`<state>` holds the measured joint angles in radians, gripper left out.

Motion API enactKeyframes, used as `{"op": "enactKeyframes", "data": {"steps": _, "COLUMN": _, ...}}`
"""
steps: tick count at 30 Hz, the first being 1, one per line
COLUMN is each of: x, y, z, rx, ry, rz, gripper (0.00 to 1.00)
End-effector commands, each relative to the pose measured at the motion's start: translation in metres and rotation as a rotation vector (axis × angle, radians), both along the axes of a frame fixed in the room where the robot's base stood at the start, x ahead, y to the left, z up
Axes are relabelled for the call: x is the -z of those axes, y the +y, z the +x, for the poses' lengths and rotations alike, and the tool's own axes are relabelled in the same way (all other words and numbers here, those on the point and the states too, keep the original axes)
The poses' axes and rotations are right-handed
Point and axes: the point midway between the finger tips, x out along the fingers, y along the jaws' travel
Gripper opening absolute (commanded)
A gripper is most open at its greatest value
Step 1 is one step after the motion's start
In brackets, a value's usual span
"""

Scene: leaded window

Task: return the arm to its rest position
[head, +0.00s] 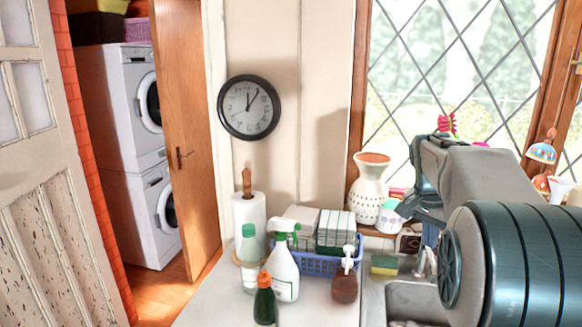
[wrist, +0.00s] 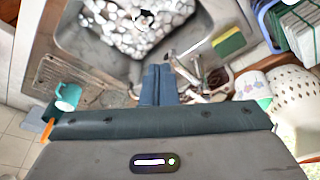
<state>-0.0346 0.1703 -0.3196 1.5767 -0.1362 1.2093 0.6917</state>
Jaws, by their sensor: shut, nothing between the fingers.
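My gripper (wrist: 158,72) is shut and empty in the wrist view, with its two blue fingers side by side. It points down over the front edge of the metal sink (wrist: 95,75), with the basin beyond the fingertips. In the head view my arm fills the right side, bent at the counter by the window, and it hides much of the sink (head: 375,290). The fingers are mostly hidden there behind my arm.
A yellow-green sponge (head: 384,265), a soap bottle (head: 344,280), a spray bottle (head: 284,275) and a blue basket (head: 318,265) stand left of my arm. A pale vase (head: 369,190) and a flowered cup (head: 389,216) are close to my gripper. A teal mug (wrist: 68,97) is at left.

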Motion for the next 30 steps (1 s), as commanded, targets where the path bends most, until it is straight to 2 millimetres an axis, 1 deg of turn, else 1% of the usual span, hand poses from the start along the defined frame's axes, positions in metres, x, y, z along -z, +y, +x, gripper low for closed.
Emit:
{"op": "enactKeyframes", "data": {"steps": 1, "x": 0.000, "y": 0.012, "z": -0.016, "rx": -0.060, "ry": -0.005, "rz": 0.020, "gripper": 0.00}}
{"op": "enactKeyframes", "data": {"steps": 8, "x": 0.016, "y": 0.066, "z": -0.083, "rx": -0.352, "ry": -0.020, "rz": 0.069, "gripper": 0.00}}
{"op": "enactKeyframes", "data": {"steps": 11, "x": 0.026, "y": 0.088, "z": -0.115, "rx": -0.481, "ry": -0.030, "rz": 0.074, "gripper": 0.00}}
{"op": "enactKeyframes", "data": {"steps": 15, "x": 0.047, "y": 0.117, "z": -0.160, "rx": -0.656, "ry": -0.038, "rz": 0.065, "gripper": 0.00}}
{"op": "enactKeyframes", "data": {"steps": 18, "x": 0.063, "y": 0.133, "z": -0.189, "rx": -0.766, "ry": -0.043, "rz": 0.046, "gripper": 0.00}}
{"op": "enactKeyframes", "data": {"steps": 21, "x": 0.077, "y": 0.144, "z": -0.212, "rx": -0.851, "ry": -0.045, "rz": 0.029, "gripper": 0.00}}
{"op": "enactKeyframes", "data": {"steps": 24, "x": 0.088, "y": 0.150, "z": -0.228, "rx": -0.907, "ry": -0.044, "rz": 0.014, "gripper": 0.00}}
{"op": "enactKeyframes", "data": {"steps": 27, "x": 0.094, "y": 0.153, "z": -0.235, "rx": -0.936, "ry": -0.043, "rz": 0.006, "gripper": 0.00}}
{"op": "enactKeyframes", "data": {"steps": 30, "x": 0.096, "y": 0.154, "z": -0.237, "rx": -0.945, "ry": -0.041, "rz": 0.004, "gripper": 0.00}}
